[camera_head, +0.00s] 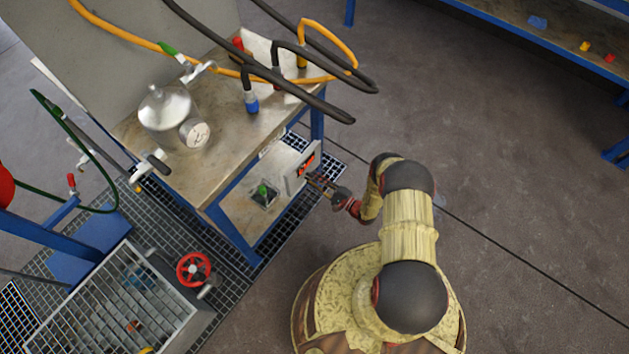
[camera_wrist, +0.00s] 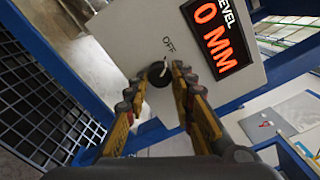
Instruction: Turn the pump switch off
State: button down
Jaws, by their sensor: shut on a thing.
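The pump switch (camera_wrist: 158,74) is a black rotary knob with a light pointer mark on a pale control box (camera_wrist: 150,35). The word OFF is printed beside it. In the wrist view my gripper (camera_wrist: 160,85) has its yellow fingers on either side of the knob, shut on it. The fingers hide part of the knob, so I cannot tell its exact setting. In the head view my gripper (camera_head: 318,184) reaches the front of the box (camera_head: 296,175) under the workbench; the knob is too small to make out there.
A red display (camera_wrist: 218,38) beside the knob reads LEVEL 0 MM. A blue-framed workbench (camera_head: 236,130) holds a steel vessel (camera_head: 165,108) and hoses. A green switch box (camera_head: 264,194) sits on the lower shelf. A red valve wheel (camera_head: 194,269) stands at lower left. Floor at right is clear.

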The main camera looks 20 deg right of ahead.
jog(key=shift+n, duration=0.9)
jog(key=c, duration=1.5)
grip_release()
jog(key=v, duration=1.2)
